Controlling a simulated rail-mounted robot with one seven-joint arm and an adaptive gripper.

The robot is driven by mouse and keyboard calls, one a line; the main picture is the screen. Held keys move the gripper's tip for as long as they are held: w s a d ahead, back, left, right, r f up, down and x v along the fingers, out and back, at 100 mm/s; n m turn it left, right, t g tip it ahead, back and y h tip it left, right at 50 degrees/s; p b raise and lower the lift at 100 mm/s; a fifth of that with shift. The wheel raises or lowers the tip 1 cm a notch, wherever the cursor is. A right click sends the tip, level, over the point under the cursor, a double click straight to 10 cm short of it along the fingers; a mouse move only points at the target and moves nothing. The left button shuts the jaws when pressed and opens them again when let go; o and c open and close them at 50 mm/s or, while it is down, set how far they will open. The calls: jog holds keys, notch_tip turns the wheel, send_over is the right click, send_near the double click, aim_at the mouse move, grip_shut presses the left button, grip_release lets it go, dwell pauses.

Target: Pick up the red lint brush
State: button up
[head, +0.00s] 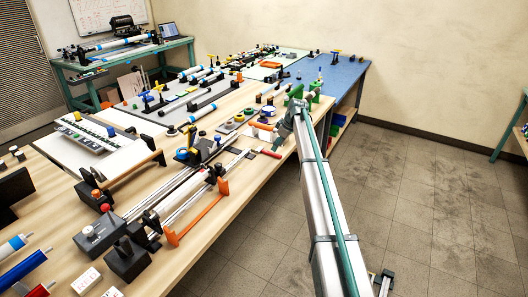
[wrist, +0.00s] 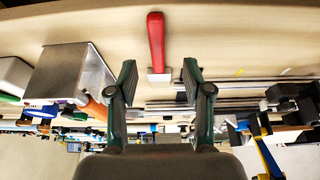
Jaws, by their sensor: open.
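The red lint brush (wrist: 157,42) shows in the wrist view at top centre, with a long red handle and a short pale end. It lies on the light wooden table top. In the head view it appears as a small red strip (head: 271,153) near the table's right edge. My gripper (wrist: 159,80) is open and empty, its two dark green fingers spread. In the wrist view the brush's pale end shows between the fingertips, and the handle extends beyond them. I cannot tell the height gap. In the head view my gripper (head: 283,130) is near the brush, partly hidden by my arm.
In the wrist view a grey metal block (wrist: 70,68) stands left of my gripper, and an orange handle (wrist: 97,110) is close to the left finger. Metal rods (wrist: 250,82) lie to the right. The wood around the brush handle is mostly clear.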

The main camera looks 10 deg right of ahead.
aim_at(273, 153)
jog(key=p+x, duration=0.2)
jog(key=x, duration=0.2)
jog(key=shift+w, duration=0.2)
jog(key=shift+a+f, duration=0.15)
jog(key=shift+f, duration=0.45)
grip_shut()
